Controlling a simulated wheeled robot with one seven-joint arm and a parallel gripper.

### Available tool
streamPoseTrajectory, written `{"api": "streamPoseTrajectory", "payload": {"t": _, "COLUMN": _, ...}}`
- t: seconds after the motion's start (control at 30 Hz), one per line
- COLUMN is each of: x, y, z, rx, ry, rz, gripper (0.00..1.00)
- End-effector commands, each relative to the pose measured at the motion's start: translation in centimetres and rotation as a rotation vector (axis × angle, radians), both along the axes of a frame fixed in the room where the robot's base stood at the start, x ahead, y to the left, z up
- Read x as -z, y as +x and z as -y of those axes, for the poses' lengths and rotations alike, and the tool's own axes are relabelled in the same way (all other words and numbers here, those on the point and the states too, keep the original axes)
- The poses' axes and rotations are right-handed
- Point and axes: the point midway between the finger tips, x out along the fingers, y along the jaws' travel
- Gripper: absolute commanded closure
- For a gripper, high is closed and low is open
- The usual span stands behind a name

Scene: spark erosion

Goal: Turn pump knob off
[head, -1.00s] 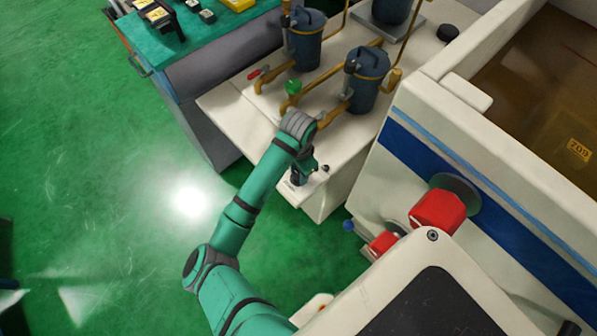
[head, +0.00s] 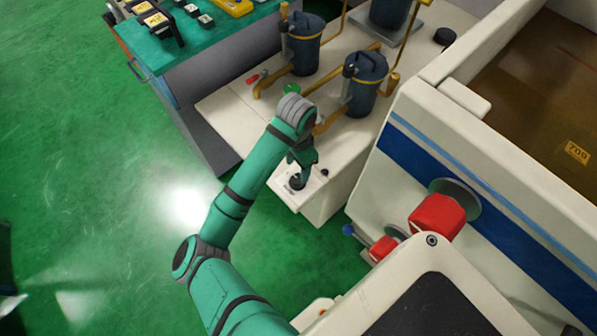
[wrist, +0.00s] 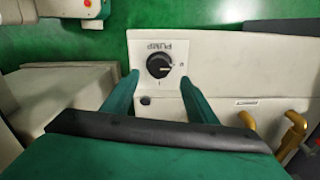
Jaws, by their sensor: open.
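In the head view the knob (head: 297,182) is small, on the front end of the white cabinet top. My gripper (wrist: 160,77) points down at it, with open fingers on either side of the knob in the picture. I cannot tell whether they touch it. The gripper also shows in the head view (head: 299,170).
A small black button (wrist: 146,100) is near the knob. Green floor is open at the left.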

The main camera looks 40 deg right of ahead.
Motion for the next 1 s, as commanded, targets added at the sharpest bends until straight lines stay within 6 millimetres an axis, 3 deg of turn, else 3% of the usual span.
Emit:
{"api": "streamPoseTrajectory", "payload": {"t": 0.2, "x": -2.6, "y": 0.0, "z": 0.2, "rx": 0.006, "ry": 0.001, "rz": 0.003, "gripper": 0.47}}
{"api": "streamPoseTrajectory", "payload": {"t": 0.37, "x": -3.6, "y": -0.1, "z": 0.3, "rx": 0.007, "ry": 0.001, "rz": 0.001, "gripper": 0.47}}
{"api": "streamPoseTrajectory", "payload": {"t": 1.0, "x": -3.9, "y": -0.2, "z": 0.3, "rx": 0.006, "ry": 0.000, "rz": -0.001, "gripper": 0.47}}
